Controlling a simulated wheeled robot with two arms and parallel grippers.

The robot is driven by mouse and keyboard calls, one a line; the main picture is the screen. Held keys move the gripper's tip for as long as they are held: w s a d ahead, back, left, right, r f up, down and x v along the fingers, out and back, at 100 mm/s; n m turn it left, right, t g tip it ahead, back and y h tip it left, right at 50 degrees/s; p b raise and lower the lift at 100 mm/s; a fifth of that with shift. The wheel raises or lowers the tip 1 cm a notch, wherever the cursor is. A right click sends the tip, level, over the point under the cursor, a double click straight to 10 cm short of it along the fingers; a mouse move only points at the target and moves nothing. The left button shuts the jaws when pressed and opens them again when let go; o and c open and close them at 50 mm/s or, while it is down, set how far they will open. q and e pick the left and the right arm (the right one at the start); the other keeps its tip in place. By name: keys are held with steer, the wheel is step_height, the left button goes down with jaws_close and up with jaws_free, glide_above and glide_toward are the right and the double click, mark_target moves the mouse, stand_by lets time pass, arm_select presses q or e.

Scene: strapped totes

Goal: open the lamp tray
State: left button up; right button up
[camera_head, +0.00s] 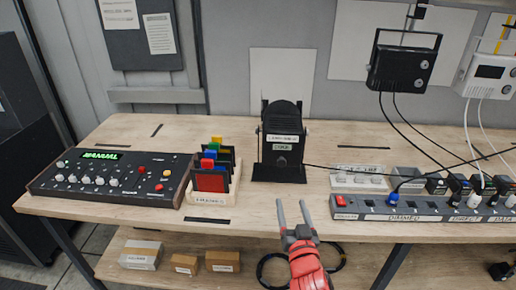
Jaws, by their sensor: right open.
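A black lamp housing (281,118) stands upright on the wooden bench, with two pale labels on its front and a wide dark base. I cannot tell which part of it is the tray, and no open tray shows. My right gripper (292,206) reaches up from the bottom, at the bench's front edge and in front of the lamp. Its two grey fingers are apart with nothing between them, and it is clear of the lamp. My left gripper is not in view.
A control panel (110,177) and a rack of coloured cards (213,196) stand left of the lamp. A power strip (400,206) with plugs and cables lies right. A cable runs right from the lamp. Boxes (141,254) sit on the lower shelf. The bench before the lamp is mostly clear.

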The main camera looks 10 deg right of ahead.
steer(key=p, duration=0.4)
glide_toward(282, 164)
steer(key=shift+m, duration=0.3)
steer(key=w, duration=0.7)
steer(key=shift+w+d+r, duration=0.15)
steer(key=shift+d+r, duration=0.2)
steer(key=shift+d, duration=0.05)
steer(key=shift+w+d+f, duration=0.1)
steer(key=shift+w, duration=0.75)
jaws_close()
